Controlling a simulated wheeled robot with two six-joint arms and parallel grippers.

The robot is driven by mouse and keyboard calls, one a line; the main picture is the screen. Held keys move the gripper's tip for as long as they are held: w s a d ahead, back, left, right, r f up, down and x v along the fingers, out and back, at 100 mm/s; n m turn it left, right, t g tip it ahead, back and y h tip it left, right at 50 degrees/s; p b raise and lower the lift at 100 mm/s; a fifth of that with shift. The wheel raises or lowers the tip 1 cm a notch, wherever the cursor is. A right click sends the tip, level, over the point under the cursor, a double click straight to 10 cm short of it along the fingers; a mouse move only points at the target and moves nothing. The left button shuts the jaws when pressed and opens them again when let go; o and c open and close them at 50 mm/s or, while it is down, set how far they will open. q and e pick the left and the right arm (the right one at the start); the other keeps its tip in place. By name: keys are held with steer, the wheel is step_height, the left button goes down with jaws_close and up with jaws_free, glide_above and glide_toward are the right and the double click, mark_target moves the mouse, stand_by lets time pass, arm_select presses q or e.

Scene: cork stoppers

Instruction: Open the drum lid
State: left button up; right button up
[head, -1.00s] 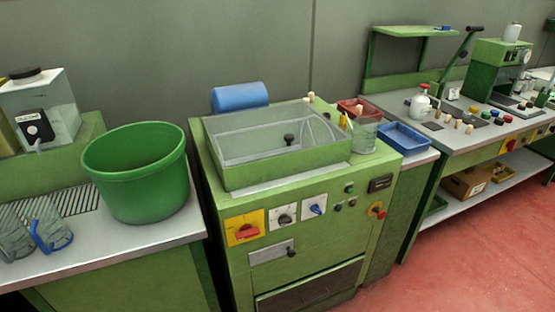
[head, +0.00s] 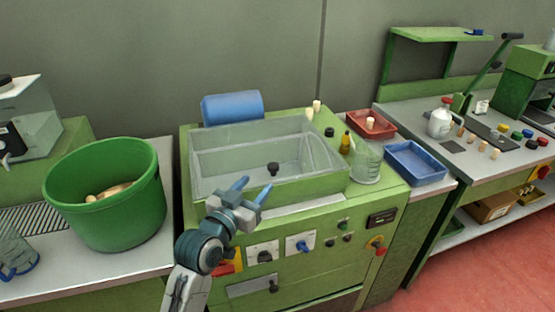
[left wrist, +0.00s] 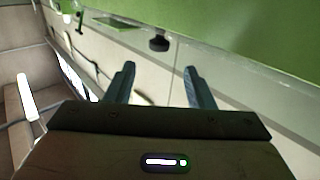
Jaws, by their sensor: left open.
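The drum lid (head: 235,158) is a clear panel on top of the green machine, and it looks closed. A black knob (head: 273,169) sits near its front middle; the knob also shows in the left wrist view (left wrist: 159,44), ahead of the fingers and between their lines. My left gripper (head: 252,188) is open and empty, in front of the lid and just left of the knob in the head view. Its two fingers also show in the left wrist view (left wrist: 160,85), apart from the knob. My right gripper is not in view.
A green bucket (head: 108,225) with cork-coloured pieces stands on the left bench. A blue cylinder (head: 232,107) lies behind the lid. A clear beaker (head: 366,164), a red tray (head: 372,124) and a blue tray (head: 415,163) are to the right. Switches line the machine's front.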

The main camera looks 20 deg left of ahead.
mark_target(273, 165)
arm_select(q)
steer(key=shift+w+d+r, duration=0.15)
steer(key=shift+w+r, duration=0.1)
steer(key=shift+w, duration=0.15)
steer(key=w, duration=0.3)
steer(key=w+d+p, duration=0.1)
steer(key=w, duration=0.1)
steer(key=w+p, duration=0.1)
steer(key=w, duration=0.2)
steer(key=shift+w+d+f, duration=0.15)
steer(key=shift+w+d, duration=0.2)
steer(key=shift+c, duration=0.5)
jaws_close()
steer(key=shift+p, duration=0.3)
